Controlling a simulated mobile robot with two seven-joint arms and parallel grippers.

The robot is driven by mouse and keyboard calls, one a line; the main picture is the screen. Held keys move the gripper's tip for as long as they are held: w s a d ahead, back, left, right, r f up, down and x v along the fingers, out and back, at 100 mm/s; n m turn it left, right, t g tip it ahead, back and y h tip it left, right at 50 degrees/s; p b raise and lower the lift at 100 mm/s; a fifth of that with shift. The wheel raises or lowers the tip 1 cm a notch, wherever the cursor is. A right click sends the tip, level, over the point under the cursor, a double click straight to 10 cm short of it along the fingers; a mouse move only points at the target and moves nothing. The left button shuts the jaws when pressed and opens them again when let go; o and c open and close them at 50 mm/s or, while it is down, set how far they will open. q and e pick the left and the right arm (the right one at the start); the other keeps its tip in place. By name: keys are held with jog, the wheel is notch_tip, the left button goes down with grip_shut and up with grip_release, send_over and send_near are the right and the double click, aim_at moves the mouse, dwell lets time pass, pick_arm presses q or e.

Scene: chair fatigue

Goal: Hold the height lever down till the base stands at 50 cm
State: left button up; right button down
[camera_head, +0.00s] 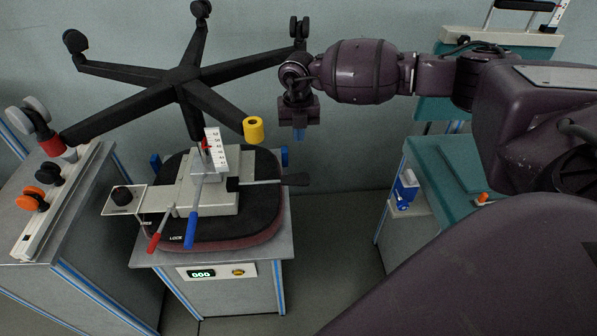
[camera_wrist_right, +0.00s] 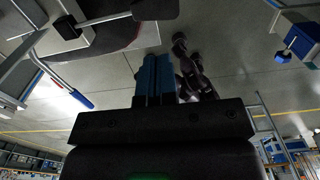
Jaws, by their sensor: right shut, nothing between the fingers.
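The black five-armed chair base (camera_head: 180,76) stands upside down above the dark seat (camera_head: 262,215), which lies on a test stand. A white numbered scale (camera_head: 215,150) with a red pointer stands beside the column. A flat black-tipped lever (camera_head: 293,180) sticks out right from the grey mechanism (camera_head: 222,203); it looks like the height lever. My right gripper (camera_head: 299,134) hangs above and apart from this lever, its blue fingers shut and empty. The fingers show in the right wrist view (camera_wrist_right: 153,78). My left gripper is not in view.
A red-handled lever (camera_head: 154,242) and a blue-handled lever (camera_head: 191,230) marked LOCK stand at the front. A display (camera_head: 201,273) appears to read 000.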

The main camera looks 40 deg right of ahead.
jog(key=shift+f, duration=0.15)
jog(key=b, duration=0.3)
send_near(299, 178)
notch_tip(299, 178, down, 8)
jog(key=shift+w+r, duration=0.1)
jog(key=shift+r, duration=0.15)
dwell(0.4)
